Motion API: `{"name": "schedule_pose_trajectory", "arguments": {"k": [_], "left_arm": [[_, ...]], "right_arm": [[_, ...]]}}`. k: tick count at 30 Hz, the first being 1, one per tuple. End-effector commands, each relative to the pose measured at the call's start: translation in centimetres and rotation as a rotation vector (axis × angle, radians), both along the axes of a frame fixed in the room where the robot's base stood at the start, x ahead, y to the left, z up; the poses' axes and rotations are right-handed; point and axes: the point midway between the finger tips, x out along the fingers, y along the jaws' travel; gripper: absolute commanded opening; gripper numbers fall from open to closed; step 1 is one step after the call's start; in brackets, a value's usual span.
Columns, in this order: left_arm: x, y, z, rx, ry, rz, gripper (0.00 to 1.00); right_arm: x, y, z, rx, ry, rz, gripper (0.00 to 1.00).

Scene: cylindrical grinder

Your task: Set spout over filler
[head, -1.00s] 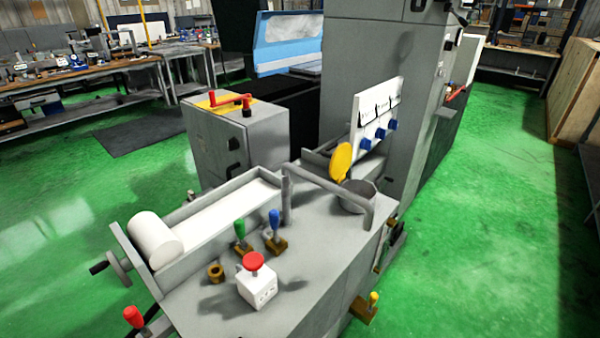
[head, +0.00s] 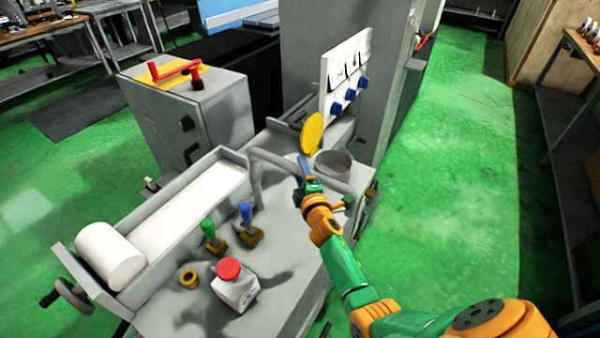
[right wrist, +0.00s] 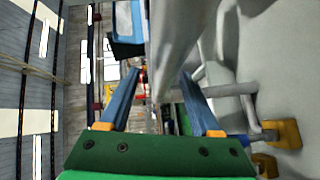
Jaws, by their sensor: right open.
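The spout is a grey bent pipe (head: 280,161) on the machine top. Its post stands at the left, and its arm runs right, past the near side of the filler. The filler is a round grey cup (head: 333,162) with a raised yellow lid (head: 312,133) behind it. My right gripper (head: 304,165) is at the middle of the spout's arm, just left of the filler, and hides part of the pipe. In the right wrist view its blue fingers (right wrist: 159,78) are open, with the grey pipe (right wrist: 175,45) showing between them; contact cannot be told. My left gripper is not in view.
A red-topped button box (head: 234,284), a green lever (head: 209,232) and a blue lever (head: 247,216) stand on the near machine top. A white panel with blue knobs (head: 348,75) rises behind the filler. Green floor (head: 450,200) is free at the right.

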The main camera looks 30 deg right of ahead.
Motion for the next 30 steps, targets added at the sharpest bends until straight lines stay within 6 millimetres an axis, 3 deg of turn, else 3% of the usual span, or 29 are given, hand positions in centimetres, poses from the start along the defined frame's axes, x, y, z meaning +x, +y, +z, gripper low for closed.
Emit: {"name": "schedule_pose_trajectory", "arguments": {"k": [10,17,18,30], "left_arm": [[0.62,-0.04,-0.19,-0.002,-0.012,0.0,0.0],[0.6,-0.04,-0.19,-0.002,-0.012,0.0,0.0],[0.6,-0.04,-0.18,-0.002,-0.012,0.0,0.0],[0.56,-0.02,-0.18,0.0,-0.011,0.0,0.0]], "right_arm": [[0.68,-0.14,-0.07,0.002,0.0,0.001,0.64],[0.67,-0.13,-0.05,0.002,-0.001,0.001,0.02],[0.67,-0.12,-0.04,0.002,-0.001,0.001,0.0],[0.69,-0.13,0.01,0.003,-0.002,0.0,0.0]]}}
